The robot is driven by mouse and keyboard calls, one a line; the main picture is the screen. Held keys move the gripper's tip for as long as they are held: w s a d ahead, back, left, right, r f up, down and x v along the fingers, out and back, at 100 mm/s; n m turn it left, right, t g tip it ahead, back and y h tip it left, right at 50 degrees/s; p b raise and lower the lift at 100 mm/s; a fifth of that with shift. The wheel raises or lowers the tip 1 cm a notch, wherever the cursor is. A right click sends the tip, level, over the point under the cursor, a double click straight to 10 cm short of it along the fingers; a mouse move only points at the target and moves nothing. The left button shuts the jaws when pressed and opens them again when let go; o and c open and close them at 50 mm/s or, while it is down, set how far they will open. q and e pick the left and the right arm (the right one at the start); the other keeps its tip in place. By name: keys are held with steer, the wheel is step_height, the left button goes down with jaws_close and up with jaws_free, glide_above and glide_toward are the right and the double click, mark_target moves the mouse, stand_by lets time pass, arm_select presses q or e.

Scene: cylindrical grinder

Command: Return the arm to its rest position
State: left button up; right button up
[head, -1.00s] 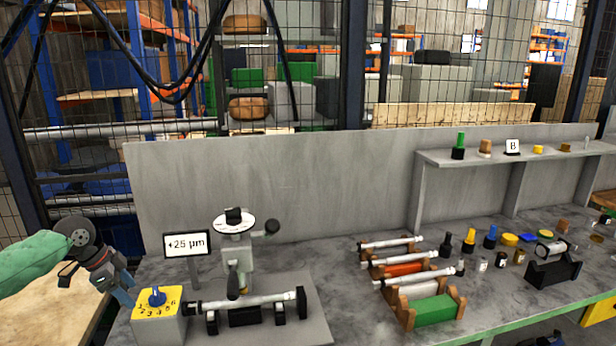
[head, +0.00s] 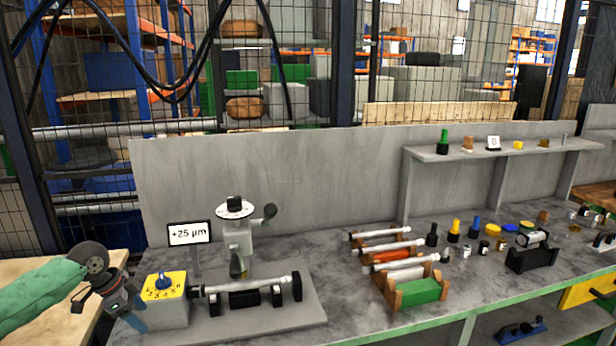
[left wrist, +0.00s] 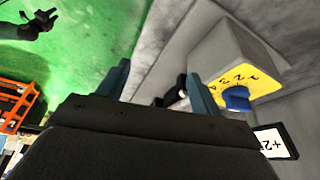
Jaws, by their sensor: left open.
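My left arm, in a green sleeve, comes in from the left in the head view. My left gripper (head: 130,308) is open and empty at the left end of the bench, beside the grey box with the yellow numbered face and blue knob (head: 163,283). In the left wrist view, my two blue-grey fingers (left wrist: 162,86) are apart with nothing held between them. The knob box (left wrist: 237,75) shows there to the right of the fingers. My right gripper cannot be made out in either view.
The grinder fixture holds a shaft (head: 245,286) right of the box, under a dial gauge (head: 236,235) and a "+25 µm" display (head: 190,234). Racked shafts (head: 415,287) and small bottles stand farther right. A grey panel (head: 300,190) stands behind the bench.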

arm_select(q)
steer(key=s+d+f+n, duration=0.1)
steer(key=s+d+f, duration=0.6)
steer(key=d+f, duration=0.3)
steer(key=s+d+f+n, duration=0.1)
steer(key=s+d+f, duration=0.7)
steer(key=d, duration=0.3)
steer(key=s+f+n+t+y, duration=0.3)
steer(key=s+n, duration=0.6)
steer(key=s, duration=1.1)
steer(key=s+d+f+g, duration=0.2)
steer(key=f, duration=1.7)
steer(key=s+d+f+g, duration=0.1)
steer(key=s+f, duration=0.2)
steer(key=f, duration=1.6)
steer(key=shift+s+d+g, duration=0.15)
steer(key=shift+d+g, duration=0.25)
